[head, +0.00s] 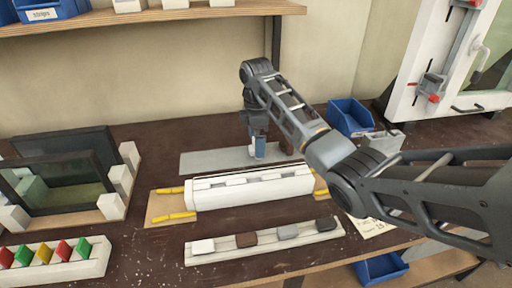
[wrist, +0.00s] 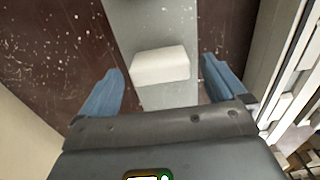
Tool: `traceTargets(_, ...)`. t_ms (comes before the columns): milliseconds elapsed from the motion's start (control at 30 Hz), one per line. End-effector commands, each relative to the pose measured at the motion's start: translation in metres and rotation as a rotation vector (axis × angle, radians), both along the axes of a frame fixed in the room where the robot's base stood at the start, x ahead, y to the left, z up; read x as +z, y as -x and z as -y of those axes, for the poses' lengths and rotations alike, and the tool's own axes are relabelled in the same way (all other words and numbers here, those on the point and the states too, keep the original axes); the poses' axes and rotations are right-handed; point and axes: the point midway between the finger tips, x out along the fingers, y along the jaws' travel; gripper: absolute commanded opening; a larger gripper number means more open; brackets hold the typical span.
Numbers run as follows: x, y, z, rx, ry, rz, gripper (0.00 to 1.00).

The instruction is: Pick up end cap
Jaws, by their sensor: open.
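A small white block, which looks like the end cap (wrist: 160,66), lies on a grey plate (wrist: 168,22) in the wrist view. My gripper (wrist: 162,68) is open, with one blue finger to the left of the block and one to the right, with gaps on both sides. In the head view my gripper (head: 259,148) points down over the grey plate (head: 205,161), behind a long white profile (head: 250,190). The block cannot be made out clearly there.
The white profile lies close in front of the gripper, with yellow pieces (head: 175,215) by its end. Dark framed panels (head: 60,180) stand at the left. A blue bin (head: 349,118) is at the back right. A shelf (head: 150,15) hangs above. Bare bench lies left of the plate.

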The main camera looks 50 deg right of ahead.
Motion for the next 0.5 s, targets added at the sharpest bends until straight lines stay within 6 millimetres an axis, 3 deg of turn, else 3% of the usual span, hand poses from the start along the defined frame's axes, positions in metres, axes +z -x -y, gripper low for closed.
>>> traceTargets(200,-0.021,0.001,0.001,0.000,0.000,0.000,0.98)
traceTargets(433,-0.023,0.000,0.001,0.000,0.001,0.001,0.98)
traceTargets(500,-0.023,0.000,0.000,0.000,0.001,0.001,0.92)
